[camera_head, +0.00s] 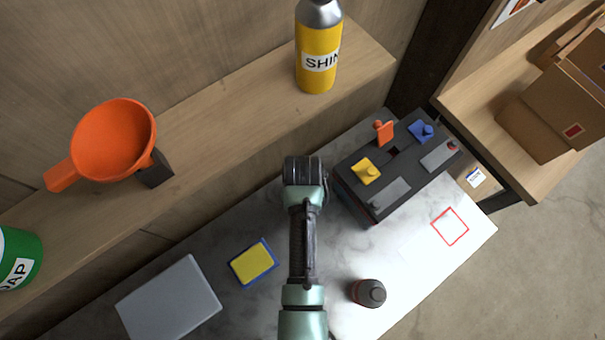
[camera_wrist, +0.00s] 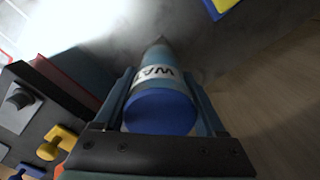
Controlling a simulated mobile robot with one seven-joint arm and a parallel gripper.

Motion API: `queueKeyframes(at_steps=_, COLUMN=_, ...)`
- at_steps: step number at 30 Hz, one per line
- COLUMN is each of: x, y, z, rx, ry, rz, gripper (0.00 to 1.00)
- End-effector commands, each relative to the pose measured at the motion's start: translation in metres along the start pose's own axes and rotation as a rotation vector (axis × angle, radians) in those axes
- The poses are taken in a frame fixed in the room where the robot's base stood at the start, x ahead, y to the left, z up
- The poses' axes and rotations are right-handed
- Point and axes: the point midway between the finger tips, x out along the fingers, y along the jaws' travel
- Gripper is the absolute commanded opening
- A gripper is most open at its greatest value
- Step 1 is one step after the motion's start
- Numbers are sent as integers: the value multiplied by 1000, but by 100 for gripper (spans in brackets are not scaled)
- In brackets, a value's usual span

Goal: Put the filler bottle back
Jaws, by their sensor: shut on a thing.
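My gripper (camera_head: 304,170) is over the back of the pale worktop, just left of the dark box. In the wrist view, my gripper (camera_wrist: 162,85) is shut on a bottle (camera_wrist: 155,85) with a white label reading "WA". Its blue round end (camera_wrist: 160,112) faces the wrist camera and its tapered dark tip points away. In the head view my gripper hides the bottle. The dark box (camera_head: 348,188) carries yellow, blue and orange caps and grey plates; its edge also shows in the wrist view (camera_wrist: 42,110). A red square outline (camera_head: 450,227) is marked on the worktop's right end.
A dark bottle (camera_head: 368,293) stands at the worktop's front. A yellow-and-blue pad (camera_head: 254,263) and a grey slab (camera_head: 170,303) lie left. A wooden shelf (camera_head: 225,105) behind holds an orange funnel (camera_head: 112,140), a yellow bottle (camera_head: 318,50) and a green can (camera_head: 18,258). Cardboard boxes (camera_head: 565,100) stand right.

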Motion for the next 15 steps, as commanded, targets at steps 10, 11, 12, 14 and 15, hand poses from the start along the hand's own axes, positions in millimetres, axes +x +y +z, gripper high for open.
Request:
queueKeyframes(at_steps=10, x=8, y=0, z=0, rx=0, ry=0, rz=0, gripper=81)
queueKeyframes(at_steps=11, x=8, y=0, z=0, rx=0, ry=0, rz=0, gripper=87)
queueKeyframes(at_steps=12, x=8, y=0, z=0, rx=0, ry=0, rz=0, gripper=94)
queueKeyframes(at_steps=14, x=8, y=0, z=0, rx=-1, ry=-1, rz=0, gripper=100)
queueKeyframes(at_steps=15, x=8, y=0, z=0, rx=0, ry=-1, rz=0, gripper=100)
